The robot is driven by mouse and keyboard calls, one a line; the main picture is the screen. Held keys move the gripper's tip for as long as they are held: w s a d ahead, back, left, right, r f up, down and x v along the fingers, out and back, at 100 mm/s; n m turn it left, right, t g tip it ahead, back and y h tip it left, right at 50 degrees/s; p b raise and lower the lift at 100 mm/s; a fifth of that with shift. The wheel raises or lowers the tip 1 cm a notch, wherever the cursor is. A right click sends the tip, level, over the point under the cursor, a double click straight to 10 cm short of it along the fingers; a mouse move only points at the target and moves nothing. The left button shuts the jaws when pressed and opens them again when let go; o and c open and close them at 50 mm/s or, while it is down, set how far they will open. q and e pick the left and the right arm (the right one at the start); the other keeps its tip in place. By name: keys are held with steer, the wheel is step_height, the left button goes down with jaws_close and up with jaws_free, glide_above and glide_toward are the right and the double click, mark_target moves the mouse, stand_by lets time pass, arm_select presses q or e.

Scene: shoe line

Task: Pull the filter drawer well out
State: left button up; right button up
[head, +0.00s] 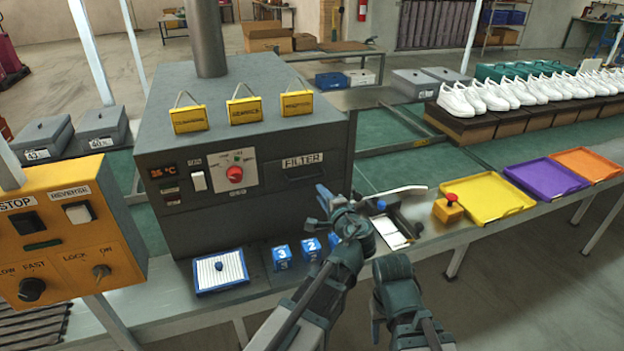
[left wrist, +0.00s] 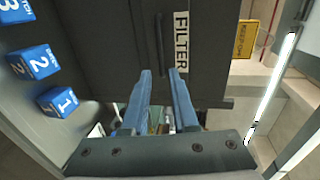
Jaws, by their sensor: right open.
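The filter drawer (head: 307,173) is in the front of the dark grey machine, below a white FILTER label. It looks flush with the machine front. In the left wrist view its dark bar handle (left wrist: 159,42) runs beside the FILTER label (left wrist: 181,42). My left gripper (head: 326,198) is in front of the machine, below and right of the drawer. In the left wrist view its blue fingers (left wrist: 159,76) are apart, with the handle just beyond the tips and nothing clearly held. My right gripper (head: 392,266) is low at the front, open, its fingers hard to make out.
A red-topped yellow button box (head: 448,208) and a yellow tray (head: 485,198) stand to the right. An orange control panel (head: 70,235) is at left.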

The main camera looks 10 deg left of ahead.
mark_target(306, 178)
arm_select(q)
steer(key=b+x, duration=0.2)
steer(key=x, duration=1.1)
steer(key=shift+w+a+f+b, duration=0.1)
steer(key=shift+w+a+b, duration=0.1)
steer(key=shift+b, duration=0.15)
jaws_close()
stand_by(0.8)
